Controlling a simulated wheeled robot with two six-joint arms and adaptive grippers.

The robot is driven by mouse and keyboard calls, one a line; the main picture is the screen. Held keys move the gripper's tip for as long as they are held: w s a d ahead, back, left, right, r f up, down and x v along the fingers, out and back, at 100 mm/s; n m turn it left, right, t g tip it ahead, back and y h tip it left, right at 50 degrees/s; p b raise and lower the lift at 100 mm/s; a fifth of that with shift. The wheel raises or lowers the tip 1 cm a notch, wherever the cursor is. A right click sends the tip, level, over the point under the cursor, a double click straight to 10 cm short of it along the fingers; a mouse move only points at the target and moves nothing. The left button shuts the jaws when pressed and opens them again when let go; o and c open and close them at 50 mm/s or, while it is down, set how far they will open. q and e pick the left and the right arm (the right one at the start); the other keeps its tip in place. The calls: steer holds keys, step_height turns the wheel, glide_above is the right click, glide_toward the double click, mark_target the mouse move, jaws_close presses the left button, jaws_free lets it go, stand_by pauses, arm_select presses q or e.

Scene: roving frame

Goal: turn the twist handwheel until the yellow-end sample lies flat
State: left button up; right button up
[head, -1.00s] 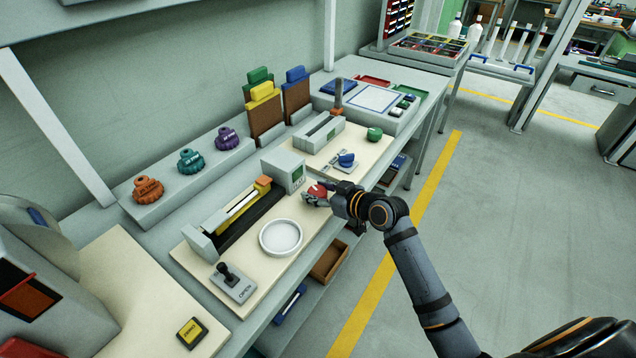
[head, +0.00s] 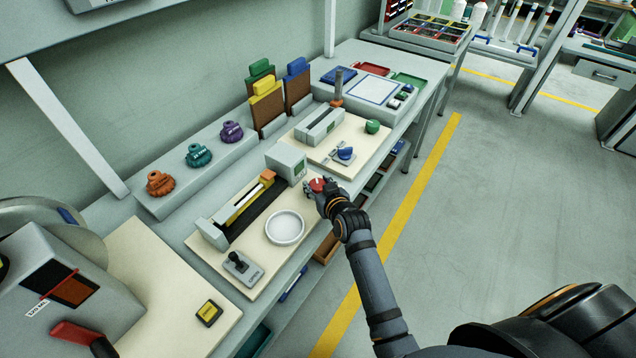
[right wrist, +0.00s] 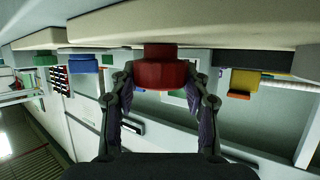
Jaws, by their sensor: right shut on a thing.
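The red handwheel (head: 318,185) sits at the right front of the testing fixture on a cream board. My right gripper (head: 314,190) is at it, and its fingers partly cover it. In the right wrist view the red handwheel (right wrist: 160,72) is between the two fingers (right wrist: 160,92), which are shut on its sides. The sample (head: 245,204) is a long pale strip with yellow along it, lying in the fixture's dark channel below an orange end block (head: 267,175). Its exact tilt is too small to tell. My left gripper is not in view.
A grey box with a green display (head: 299,169) stands just behind the handwheel. A white round dish (head: 285,228) and a grey joystick box (head: 243,268) are in front of the channel. A second board holds a green knob (head: 372,126) and a blue knob (head: 345,153). The floor at right is clear.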

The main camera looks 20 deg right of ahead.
steer(key=o, duration=1.2)
